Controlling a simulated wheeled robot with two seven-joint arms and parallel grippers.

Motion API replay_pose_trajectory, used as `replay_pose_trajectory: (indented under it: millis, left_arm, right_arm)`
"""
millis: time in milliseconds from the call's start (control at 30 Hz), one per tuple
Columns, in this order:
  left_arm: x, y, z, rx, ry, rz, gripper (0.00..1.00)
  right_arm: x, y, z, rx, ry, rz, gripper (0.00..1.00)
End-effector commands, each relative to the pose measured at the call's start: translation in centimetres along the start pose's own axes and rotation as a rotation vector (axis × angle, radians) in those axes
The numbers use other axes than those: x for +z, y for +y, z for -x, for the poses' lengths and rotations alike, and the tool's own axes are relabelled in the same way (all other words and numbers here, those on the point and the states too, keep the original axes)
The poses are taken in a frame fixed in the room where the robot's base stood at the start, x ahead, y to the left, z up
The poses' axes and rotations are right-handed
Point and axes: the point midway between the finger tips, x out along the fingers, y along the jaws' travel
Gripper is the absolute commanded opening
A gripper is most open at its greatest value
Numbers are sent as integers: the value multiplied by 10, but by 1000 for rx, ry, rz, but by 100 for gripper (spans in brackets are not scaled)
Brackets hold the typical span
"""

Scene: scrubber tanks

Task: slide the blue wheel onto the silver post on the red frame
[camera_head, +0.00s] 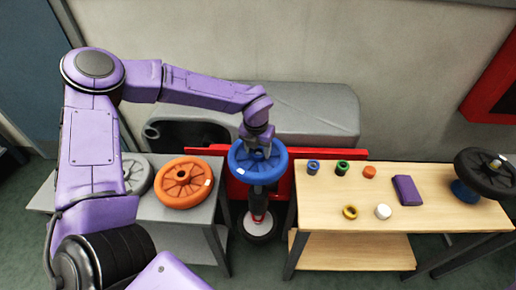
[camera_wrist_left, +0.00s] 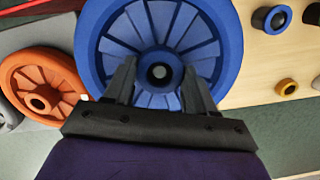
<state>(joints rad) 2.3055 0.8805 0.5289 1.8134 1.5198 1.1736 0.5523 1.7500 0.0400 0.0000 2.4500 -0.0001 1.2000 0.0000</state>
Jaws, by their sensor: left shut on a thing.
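The blue wheel (camera_head: 240,170) is level over the gap between the two tables, above the red frame (camera_head: 283,190). It also fills the upper middle of the left wrist view (camera_wrist_left: 230,50). My left gripper (camera_head: 258,148) is above the wheel, its fingers shut on the hub; the wrist view shows one finger on each side of it (camera_wrist_left: 158,88). A pale round spot shows in the hub's dark bore; I cannot tell whether it is the silver post's end. The rest of the post is hidden, so I cannot tell whether the wheel is around it. My right gripper is out of view.
An orange wheel (camera_head: 183,182) and a grey wheel (camera_head: 136,175) lie on the grey table at left. The wooden table (camera_head: 330,215) at right holds several small rings, a purple block (camera_head: 406,190) and a black wheel (camera_head: 488,170). A grey machine (camera_head: 310,112) stands behind.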

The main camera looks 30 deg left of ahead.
Motion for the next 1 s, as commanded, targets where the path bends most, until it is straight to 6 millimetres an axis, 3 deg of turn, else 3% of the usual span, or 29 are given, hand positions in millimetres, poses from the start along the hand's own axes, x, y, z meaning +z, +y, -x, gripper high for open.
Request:
replay_pose_trajectory:
  millis: [1000]
  left_arm:
    - [0,0,-10,-1,-3,0,0]
  right_arm:
    - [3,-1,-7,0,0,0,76]
